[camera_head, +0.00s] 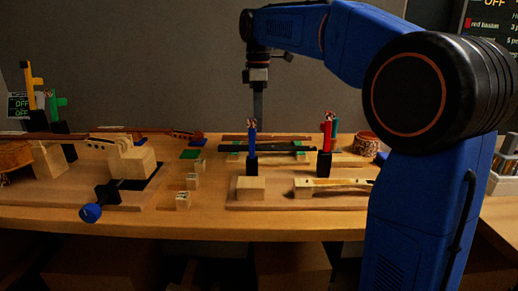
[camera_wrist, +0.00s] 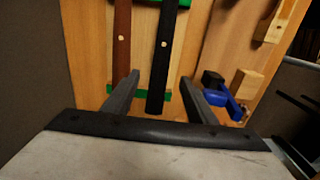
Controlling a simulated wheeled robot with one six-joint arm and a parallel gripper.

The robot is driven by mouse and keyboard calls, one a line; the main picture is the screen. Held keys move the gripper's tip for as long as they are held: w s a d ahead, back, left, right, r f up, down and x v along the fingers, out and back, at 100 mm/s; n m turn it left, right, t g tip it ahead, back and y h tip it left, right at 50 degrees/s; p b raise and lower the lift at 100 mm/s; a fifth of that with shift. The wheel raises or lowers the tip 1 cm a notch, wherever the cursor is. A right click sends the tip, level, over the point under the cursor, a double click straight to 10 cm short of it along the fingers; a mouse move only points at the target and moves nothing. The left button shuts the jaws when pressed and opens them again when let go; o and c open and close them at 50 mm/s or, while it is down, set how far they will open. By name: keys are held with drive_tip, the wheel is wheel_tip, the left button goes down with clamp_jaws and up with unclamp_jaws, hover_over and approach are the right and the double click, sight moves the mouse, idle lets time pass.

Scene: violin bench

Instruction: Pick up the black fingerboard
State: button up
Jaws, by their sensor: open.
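The black fingerboard (camera_wrist: 164,58) is a long dark strip with a pale dot. In the wrist view it runs between the two fingers of my gripper (camera_wrist: 157,76). Its near end crosses a green support (camera_wrist: 145,92). In the head view the fingerboard (camera_head: 280,149) lies across the back of the right-hand board, partly hidden by the blue clamp. My gripper (camera_head: 258,112) points down above that area, apart from the fingerboard, with its tips partly behind the clamp's top. It is open and empty.
A brown strip (camera_wrist: 122,45) lies beside the fingerboard. A blue clamp (camera_head: 252,140) and a red clamp (camera_head: 327,135) stand upright close by. Several small marked blocks (camera_head: 192,180) sit to the left. A violin neck (camera_head: 335,184) lies in front.

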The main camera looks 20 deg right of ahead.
sight(259, 146)
drive_tip(key=shift+s+f, duration=0.1)
drive_tip(key=shift+f, duration=3.45)
drive_tip(key=shift+c, duration=0.7)
drive_tip(key=c, duration=1)
drive_tip(key=shift+c, duration=0.2)
